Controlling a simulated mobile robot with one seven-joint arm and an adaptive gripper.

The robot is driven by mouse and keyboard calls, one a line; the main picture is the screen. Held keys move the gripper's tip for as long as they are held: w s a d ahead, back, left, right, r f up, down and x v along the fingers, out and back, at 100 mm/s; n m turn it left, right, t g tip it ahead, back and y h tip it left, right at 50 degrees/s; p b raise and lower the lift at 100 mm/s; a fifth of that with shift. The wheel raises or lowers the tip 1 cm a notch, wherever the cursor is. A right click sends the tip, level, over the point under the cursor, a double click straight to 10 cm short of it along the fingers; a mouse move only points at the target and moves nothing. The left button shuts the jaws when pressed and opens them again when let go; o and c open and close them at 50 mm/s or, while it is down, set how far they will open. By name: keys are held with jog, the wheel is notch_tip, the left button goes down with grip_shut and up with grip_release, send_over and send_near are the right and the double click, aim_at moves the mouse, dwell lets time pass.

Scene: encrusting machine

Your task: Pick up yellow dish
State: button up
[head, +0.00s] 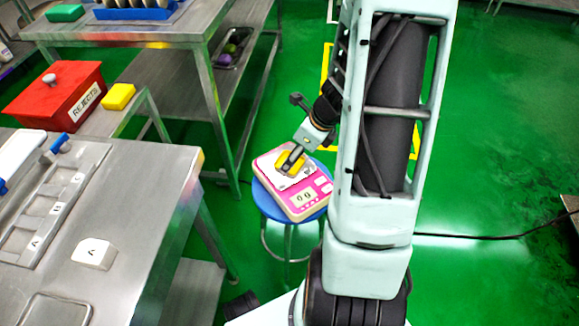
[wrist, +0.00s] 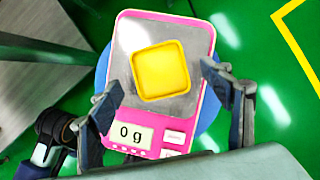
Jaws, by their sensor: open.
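The yellow dish (wrist: 161,70) is a small square dish with rounded corners and a raised rim. It lies on the metal plate of a pink scale (wrist: 125,48), whose display reads 0 g. In the head view the dish (head: 290,161) is partly hidden by my gripper (head: 290,160). In the wrist view my gripper (wrist: 163,95) is open, with one finger to the left and one to the right, nearer the camera than the dish. The dish lies between and slightly beyond the fingertips. I see no contact with it.
The scale (head: 308,200) stands on a round blue stool (head: 268,203). A steel table (head: 150,190) with a white block (head: 93,253) is at the left. A red REJECTS box (head: 55,95) and a yellow block (head: 118,96) sit behind it. Green floor lies right.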

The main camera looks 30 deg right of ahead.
jog(key=shift+x, duration=0.95)
jog(key=c, duration=1.1)
